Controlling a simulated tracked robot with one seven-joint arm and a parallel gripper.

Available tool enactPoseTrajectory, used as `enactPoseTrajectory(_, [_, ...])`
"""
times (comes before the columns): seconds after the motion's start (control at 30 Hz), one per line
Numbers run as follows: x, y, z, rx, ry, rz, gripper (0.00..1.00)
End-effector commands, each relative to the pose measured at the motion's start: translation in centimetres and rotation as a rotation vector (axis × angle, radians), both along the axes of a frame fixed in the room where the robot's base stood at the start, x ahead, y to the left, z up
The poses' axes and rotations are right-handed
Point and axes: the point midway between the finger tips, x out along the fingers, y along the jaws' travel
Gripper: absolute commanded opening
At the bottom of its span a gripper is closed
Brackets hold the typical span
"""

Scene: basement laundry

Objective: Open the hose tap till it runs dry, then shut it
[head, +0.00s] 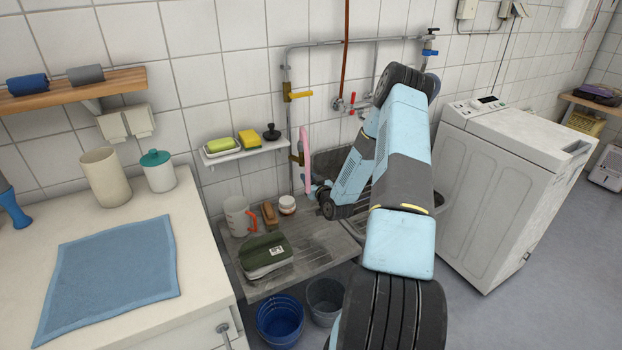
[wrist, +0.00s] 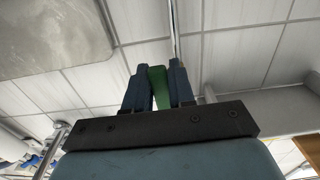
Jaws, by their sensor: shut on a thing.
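My gripper (wrist: 159,88) is shut on a narrow green piece (wrist: 157,86), which stands between its two blue-grey fingers in the wrist view. It looks like a lever handle, but the tap body is hidden. In the head view my gripper (head: 313,190) is low by the wall, left of the sink, and my wrist partly covers it. A pink hose (head: 304,158) hangs just above it beside a brass fitting (head: 296,158) on the vertical pipe. The green piece does not show in the head view. I cannot see whether water runs.
Other valves sit on the pipes: a yellow lever (head: 299,95), red handles (head: 351,104) and a blue handle (head: 430,52). A jug (head: 236,216), a brush and a green case (head: 266,252) crowd the drainboard. A washing machine (head: 500,190) stands right.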

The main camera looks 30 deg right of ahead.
Motion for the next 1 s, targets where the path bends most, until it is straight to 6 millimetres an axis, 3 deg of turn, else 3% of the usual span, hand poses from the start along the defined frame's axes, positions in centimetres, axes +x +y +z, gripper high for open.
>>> enactPoseTrajectory(0.57, [-0.23,0.20,-0.33,0.038,0.009,0.000,0.00])
enactPoseTrajectory(0.6, [-0.23,0.21,-0.33,0.038,0.009,0.000,0.25])
enactPoseTrajectory(0.8, [-0.13,0.21,-0.20,0.037,0.006,0.000,0.44])
enactPoseTrajectory(1.0, [-0.07,0.22,-0.11,0.036,0.004,0.000,0.45])
